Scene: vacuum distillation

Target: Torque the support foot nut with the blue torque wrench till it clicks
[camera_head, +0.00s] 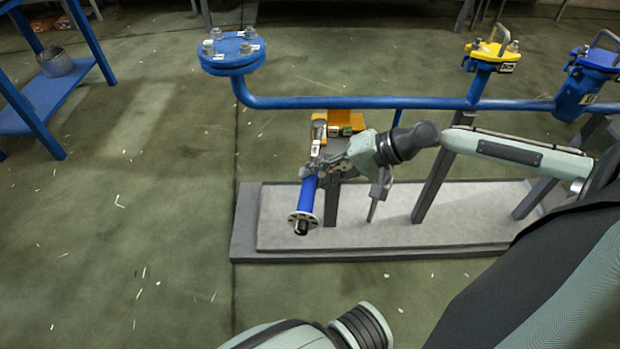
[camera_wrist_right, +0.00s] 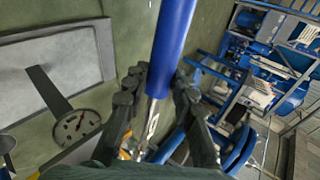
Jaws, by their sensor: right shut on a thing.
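The blue torque wrench (camera_head: 307,195) is in my right gripper (camera_head: 325,172). Its blue handle points down and toward the front in the head view, and its metal part runs back toward an orange block. In the right wrist view the blue handle (camera_wrist_right: 175,40) rises from between the closed fingers (camera_wrist_right: 157,92), with the bright shaft below them. A pale disc with dark spots (camera_head: 294,216) shows at the lower end of the handle; I cannot tell whether it belongs to the wrench. The support foot nut cannot be made out. My left gripper is out of view.
A blue pipe (camera_head: 350,102) with a round flange (camera_head: 231,50) runs behind my right gripper. Grey posts (camera_head: 432,192) stand on a low slab (camera_head: 380,238). An orange block (camera_head: 345,115) is just behind the gripper. The green floor at left is mostly clear.

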